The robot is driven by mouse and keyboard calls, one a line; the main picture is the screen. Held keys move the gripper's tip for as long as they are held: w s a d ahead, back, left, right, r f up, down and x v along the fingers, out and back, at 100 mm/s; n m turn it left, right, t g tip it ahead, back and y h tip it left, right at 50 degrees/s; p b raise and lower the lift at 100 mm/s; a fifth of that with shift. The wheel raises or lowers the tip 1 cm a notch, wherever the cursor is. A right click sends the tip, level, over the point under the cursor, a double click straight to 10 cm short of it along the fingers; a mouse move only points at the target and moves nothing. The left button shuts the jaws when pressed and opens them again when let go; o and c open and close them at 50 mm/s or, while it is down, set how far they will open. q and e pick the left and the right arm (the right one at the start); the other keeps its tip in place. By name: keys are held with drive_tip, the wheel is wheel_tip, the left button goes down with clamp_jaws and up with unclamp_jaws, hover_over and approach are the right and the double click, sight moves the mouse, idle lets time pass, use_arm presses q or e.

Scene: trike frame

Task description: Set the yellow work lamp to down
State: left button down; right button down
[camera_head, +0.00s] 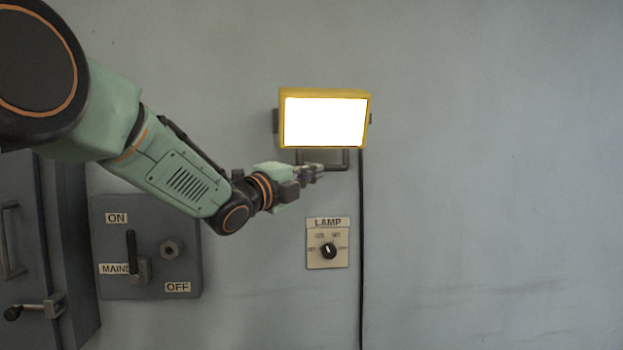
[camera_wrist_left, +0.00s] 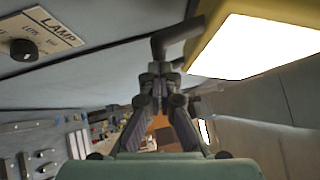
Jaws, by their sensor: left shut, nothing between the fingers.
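The yellow work lamp (camera_head: 325,119) is on the wall, its white face lit and turned towards the head camera. A dark bracket bar (camera_head: 346,160) runs below it. My left gripper (camera_head: 318,169) is shut and empty, just under the lamp near the bracket. In the left wrist view the lamp (camera_wrist_left: 255,45) is at upper right, and the shut fingertips (camera_wrist_left: 160,72) are close to the dark bracket (camera_wrist_left: 178,37). I cannot tell whether they touch it. My right gripper is out of view.
A LAMP dial panel (camera_head: 328,243) with a black knob is on the wall below the lamp. A black cable (camera_head: 361,230) hangs to its right. A grey MAINS switch box (camera_head: 147,246) is at lower left. The wall at right is bare.

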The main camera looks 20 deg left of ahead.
use_arm(q)
drive_tip(key=w+a+m+t+h+b, duration=0.2)
drive_tip(key=w+m+h+b, duration=0.2)
drive_tip(key=b, duration=0.5)
drive_tip(key=w+m, duration=0.2)
drive_tip(key=w, duration=0.1)
drive_tip(key=shift+a+m+b, duration=0.3)
drive_tip(key=shift+a+m, duration=0.1)
drive_tip(key=shift+w+a+r, duration=0.1)
drive_tip(key=shift+w, duration=0.1)
idle(0.6)
